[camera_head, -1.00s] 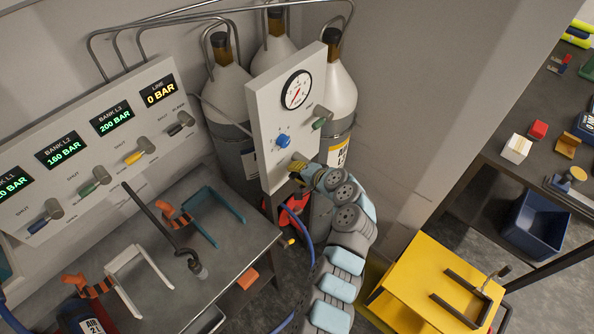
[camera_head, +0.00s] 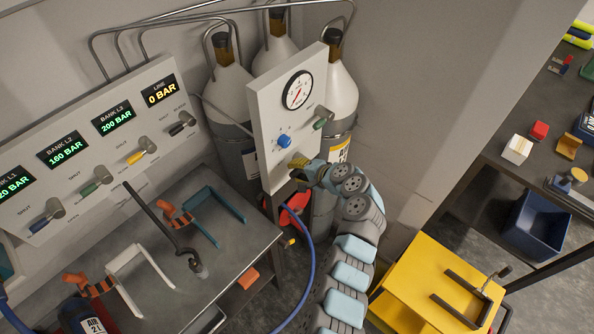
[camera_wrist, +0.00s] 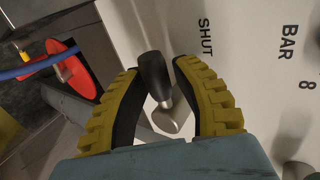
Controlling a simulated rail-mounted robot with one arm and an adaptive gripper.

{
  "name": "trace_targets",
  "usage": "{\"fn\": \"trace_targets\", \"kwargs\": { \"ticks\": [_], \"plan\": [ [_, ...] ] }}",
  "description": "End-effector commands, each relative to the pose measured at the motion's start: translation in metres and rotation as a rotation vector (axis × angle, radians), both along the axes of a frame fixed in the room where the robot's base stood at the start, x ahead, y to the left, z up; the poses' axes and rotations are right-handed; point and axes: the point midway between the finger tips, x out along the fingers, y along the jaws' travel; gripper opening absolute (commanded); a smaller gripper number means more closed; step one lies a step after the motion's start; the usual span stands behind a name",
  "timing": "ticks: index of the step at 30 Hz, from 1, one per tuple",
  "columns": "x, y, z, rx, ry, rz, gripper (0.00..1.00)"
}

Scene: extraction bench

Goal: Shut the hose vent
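In the wrist view a black-handled lever (camera_wrist: 155,75) with a metal hub (camera_wrist: 167,118) is fixed to a white panel (camera_wrist: 235,60). The word SHUT is printed to the right of the handle. My gripper (camera_wrist: 157,78) is open, with one yellow-and-black finger on each side of the handle. I cannot tell whether either finger touches it. In the head view my gripper (camera_head: 312,172) is at the lower part of the white gauge panel (camera_head: 262,115) and hides the lever.
The panel also carries a round gauge (camera_head: 297,90), a blue knob (camera_head: 284,141) and a green-handled valve (camera_head: 321,122). A blue hose (camera_head: 311,250) hangs beside my arm. A red disc (camera_wrist: 75,72) is left of my gripper. A yellow cart (camera_head: 415,270) stands at lower right.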

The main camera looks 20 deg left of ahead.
Motion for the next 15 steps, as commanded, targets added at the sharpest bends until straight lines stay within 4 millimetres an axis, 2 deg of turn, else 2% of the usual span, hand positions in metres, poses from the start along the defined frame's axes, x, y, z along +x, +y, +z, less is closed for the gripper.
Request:
{"fn": "trace_targets", "kwargs": {
  "ticks": [1,2,15],
  "plan": [
    [0.0,0.0001,0.0004,0.0,-0.001,0.001,0.46],
    [0.0001,0.0,0.0003,0.0,-0.001,0.001,0.54],
    [-0.0004,-0.0042,0.002,-0.001,-0.002,-0.002,0.54]
  ]
}}
